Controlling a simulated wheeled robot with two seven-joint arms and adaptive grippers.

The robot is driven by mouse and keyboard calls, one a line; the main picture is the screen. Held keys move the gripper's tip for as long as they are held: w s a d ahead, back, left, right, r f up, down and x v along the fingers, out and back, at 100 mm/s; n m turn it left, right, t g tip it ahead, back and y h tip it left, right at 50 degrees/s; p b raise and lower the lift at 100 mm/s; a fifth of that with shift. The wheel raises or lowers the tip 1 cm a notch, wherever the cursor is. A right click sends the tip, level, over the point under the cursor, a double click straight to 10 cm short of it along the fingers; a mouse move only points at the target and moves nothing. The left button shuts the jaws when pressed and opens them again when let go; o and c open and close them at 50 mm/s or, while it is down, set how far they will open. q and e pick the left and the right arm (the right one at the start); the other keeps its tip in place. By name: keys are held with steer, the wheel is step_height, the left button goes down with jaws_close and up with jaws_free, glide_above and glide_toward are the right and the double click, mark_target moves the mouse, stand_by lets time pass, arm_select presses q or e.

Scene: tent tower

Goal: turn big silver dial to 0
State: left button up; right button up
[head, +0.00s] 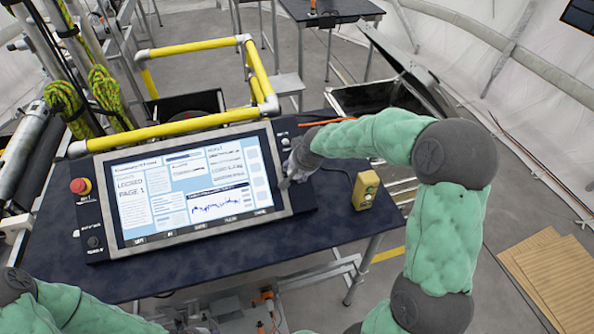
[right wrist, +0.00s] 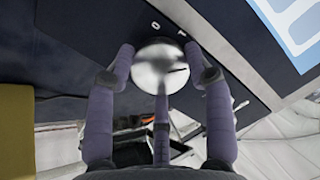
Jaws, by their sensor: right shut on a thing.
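The big silver dial (right wrist: 160,66) shows in the right wrist view, on the dark panel. Two small white marks, which look like 0 and 1, are printed just above it in that view. A dark line on the dial's face runs toward the right. My right gripper (right wrist: 160,75) has its fingers closed around the dial's edge, one on each side and one from below. In the head view my right gripper (head: 296,168) is at the right end of the console, and hides the dial there. My left gripper is not in view; only part of its arm shows at bottom left.
The console screen (head: 190,188) is beside my right gripper. A red stop button (head: 80,186) is at its left end. A yellow box (head: 366,190) stands on the dark table (head: 240,248) to the right. Yellow rails (head: 205,47) stand behind the console.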

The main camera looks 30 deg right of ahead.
steer(key=n, duration=0.1)
steer(key=n+b, duration=0.1)
steer(key=n, duration=0.2)
steer(key=shift+s+a+f+g, duration=0.15)
steer(key=shift+a+f+g, duration=0.05)
steer(key=shift+f+g, duration=0.15)
steer(key=n+h+b, duration=0.1)
steer(key=n, duration=0.3)
steer(key=n+b, duration=0.1)
steer(key=n, duration=0.3)
steer(key=shift+a+h, duration=0.1)
steer(key=shift+h, duration=0.3)
steer(key=shift+n+h+b, duration=0.3)
steer(key=shift+n+b, duration=0.25)
steer(key=shift+n, duration=1.45)
steer(key=o, duration=1.2)
steer(key=shift+c, duration=0.2)
steer(key=shift+r, duration=0.2)
